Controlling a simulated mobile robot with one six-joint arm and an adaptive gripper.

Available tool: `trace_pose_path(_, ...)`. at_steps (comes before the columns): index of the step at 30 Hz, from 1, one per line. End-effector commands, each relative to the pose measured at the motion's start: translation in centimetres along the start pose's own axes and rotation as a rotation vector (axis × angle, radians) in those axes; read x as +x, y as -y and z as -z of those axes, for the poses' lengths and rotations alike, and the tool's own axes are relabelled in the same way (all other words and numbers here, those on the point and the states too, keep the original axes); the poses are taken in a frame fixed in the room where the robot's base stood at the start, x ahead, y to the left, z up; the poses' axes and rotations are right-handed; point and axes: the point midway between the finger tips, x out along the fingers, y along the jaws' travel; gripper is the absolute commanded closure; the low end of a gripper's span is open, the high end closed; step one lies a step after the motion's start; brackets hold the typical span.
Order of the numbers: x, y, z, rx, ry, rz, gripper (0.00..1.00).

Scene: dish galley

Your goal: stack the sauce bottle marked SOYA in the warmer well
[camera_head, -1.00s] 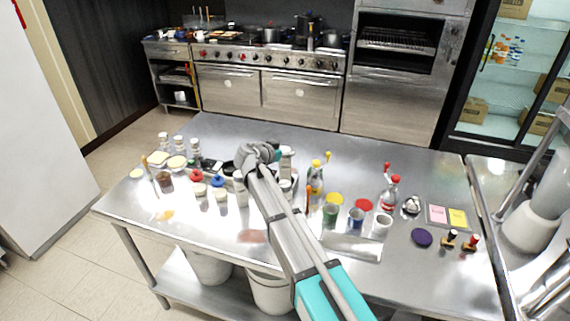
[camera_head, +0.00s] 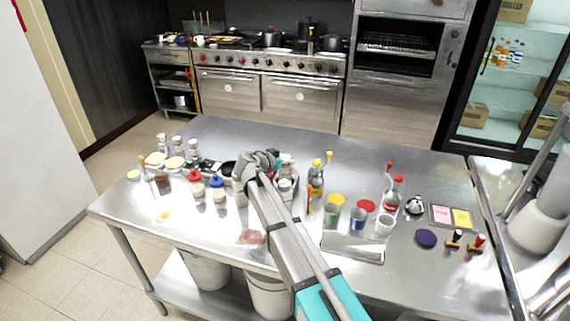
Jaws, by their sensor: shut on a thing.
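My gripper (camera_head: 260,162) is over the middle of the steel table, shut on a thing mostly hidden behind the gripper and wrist. A red-capped bottle (camera_head: 196,184) and a blue-capped bottle (camera_head: 218,192) stand upright to its left, apart from it. No lettering can be read, so I cannot tell which bottle is marked SOYA. Pale containers (camera_head: 286,187) stand close to the right of my gripper. The warmer well cannot be made out for certain; my arm covers part of that area.
On the steel table (camera_head: 130,205), a yellow-topped bottle (camera_head: 316,180), several cups (camera_head: 357,217) and a shallow tray (camera_head: 352,247) lie to the right. A red-capped bottle (camera_head: 393,195) stands farther right. Jars (camera_head: 178,146) crowd the left. The back right tabletop is clear.

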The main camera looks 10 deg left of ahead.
Motion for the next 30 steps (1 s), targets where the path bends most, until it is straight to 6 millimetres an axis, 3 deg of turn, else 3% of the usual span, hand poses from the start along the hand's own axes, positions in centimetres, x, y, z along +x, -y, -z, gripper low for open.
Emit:
trace_pose_path(19,0.3,0.0,-0.73,0.0,-0.001,0.0,1.0)
trace_pose_path(20,0.25,0.0,-0.63,0.0,0.0,0.0,0.36)
trace_pose_path(25,0.24,0.0,-0.59,0.0,0.0,0.0,0.07)
trace_pose_path(30,0.24,0.0,-0.59,0.0,0.0,0.0,0.07)
